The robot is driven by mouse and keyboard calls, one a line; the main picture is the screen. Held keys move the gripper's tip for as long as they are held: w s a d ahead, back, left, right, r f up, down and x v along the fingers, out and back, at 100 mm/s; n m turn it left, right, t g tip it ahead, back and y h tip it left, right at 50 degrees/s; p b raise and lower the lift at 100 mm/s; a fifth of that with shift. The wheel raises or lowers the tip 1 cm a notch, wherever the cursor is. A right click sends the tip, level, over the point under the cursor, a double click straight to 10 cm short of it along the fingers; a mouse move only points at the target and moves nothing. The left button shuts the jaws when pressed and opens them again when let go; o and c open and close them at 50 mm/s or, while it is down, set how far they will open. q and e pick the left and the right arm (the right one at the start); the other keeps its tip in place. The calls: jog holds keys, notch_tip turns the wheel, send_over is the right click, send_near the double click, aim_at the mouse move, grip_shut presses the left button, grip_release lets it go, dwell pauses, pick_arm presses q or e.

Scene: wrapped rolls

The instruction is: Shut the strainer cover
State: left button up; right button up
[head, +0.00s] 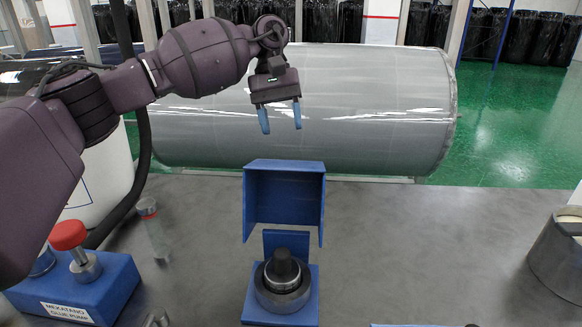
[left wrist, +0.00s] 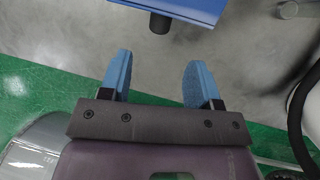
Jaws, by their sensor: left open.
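The strainer is a blue box with its blue cover (head: 284,197) standing raised at the back, above the base (head: 252,310). A dark round strainer part (head: 283,272) sits on the base in front of the cover. My left gripper (head: 280,117) is open and empty, with blue fingertips, above and behind the raised cover, apart from it. In the left wrist view my open fingers (left wrist: 160,78) point toward the blue cover (left wrist: 180,8), whose edge shows at the top with a gap between. My right gripper is not in view.
A blue glue pump box (head: 85,285) with a red knob stands at the left front, near a clear cylinder (head: 153,228). A metal pot (head: 560,255) stands at the right edge.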

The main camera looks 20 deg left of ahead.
pick_arm(q)
send_near(287, 198)
jog(key=f, duration=0.1)
jog(key=w+d+f, duration=0.1)
jog(key=f, duration=0.3)
jog(key=shift+w+d+f, duration=0.1)
jog(key=shift+w+d, duration=0.15)
jog(key=shift+w, duration=0.15)
jog(key=shift+c, duration=0.3)
grip_shut()
